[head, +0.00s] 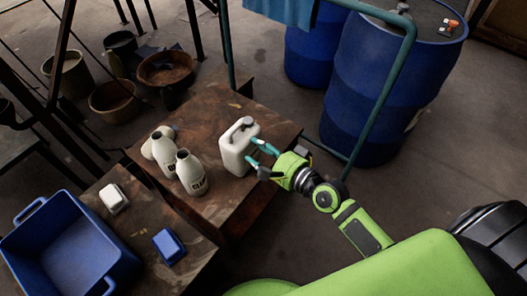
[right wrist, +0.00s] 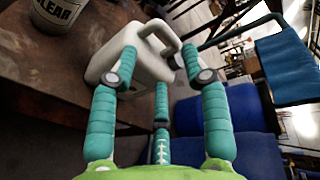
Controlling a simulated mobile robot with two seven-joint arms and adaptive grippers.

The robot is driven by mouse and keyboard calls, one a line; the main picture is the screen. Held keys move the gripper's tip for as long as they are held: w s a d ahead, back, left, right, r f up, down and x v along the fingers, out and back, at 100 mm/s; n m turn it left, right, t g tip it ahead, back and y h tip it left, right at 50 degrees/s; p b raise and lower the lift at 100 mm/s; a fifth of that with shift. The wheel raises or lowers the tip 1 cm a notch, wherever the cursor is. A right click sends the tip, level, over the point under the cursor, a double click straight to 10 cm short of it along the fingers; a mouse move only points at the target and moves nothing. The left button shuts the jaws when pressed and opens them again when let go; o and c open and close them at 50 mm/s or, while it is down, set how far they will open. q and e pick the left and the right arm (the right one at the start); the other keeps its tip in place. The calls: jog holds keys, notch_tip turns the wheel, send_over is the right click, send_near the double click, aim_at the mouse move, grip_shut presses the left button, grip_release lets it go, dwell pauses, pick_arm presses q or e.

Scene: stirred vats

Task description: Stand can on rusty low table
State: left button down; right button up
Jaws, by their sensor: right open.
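A white can (head: 238,146) with a moulded handle stands upright on the rusty low table (head: 206,101), near its right part. It also shows in the right wrist view (right wrist: 138,55), beyond my fingers. My right gripper (head: 258,152) is open at the can's right side. In the right wrist view the gripper (right wrist: 157,68) has its teal fingers spread, with the can's upper part and handle between or just beyond the tips; I cannot tell whether they touch. My left gripper is not in view.
A blue crate (head: 60,245), a white block (head: 114,198) and a blue block (head: 168,246) are at the lower left. A teal rail (head: 385,88) and blue drums (head: 378,85) stand behind my right arm.

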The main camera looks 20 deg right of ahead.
jog(key=s+d+f+n+g+h, duration=0.1)
jog(key=s+d+f+n+g, duration=0.15)
jog(key=f, duration=0.65)
jog(key=s+d+f+n+g+h, duration=0.15)
jog(key=s+f, duration=0.25)
jog(key=f, duration=0.4)
jog(key=s+d+f+n+g+h, duration=0.1)
jog(key=s+d+f+n+h, duration=0.15)
jog(key=f, duration=0.65)
jog(key=s+f+n+g, duration=0.2)
jog(key=s+f, duration=0.3)
jog(key=s, duration=0.4)
jog(key=s+f+n+g+h, duration=0.1)
jog(key=s+f+n, duration=0.3)
jog(key=s, duration=0.5)
jog(key=s+f+n+g, duration=0.4)
jog(key=s+f, duration=0.4)
jog(key=s, duration=0.1)
jog(key=shift+d+h, duration=0.3)
jog(key=shift+d, duration=0.1)
jog(key=shift+f, duration=0.1)
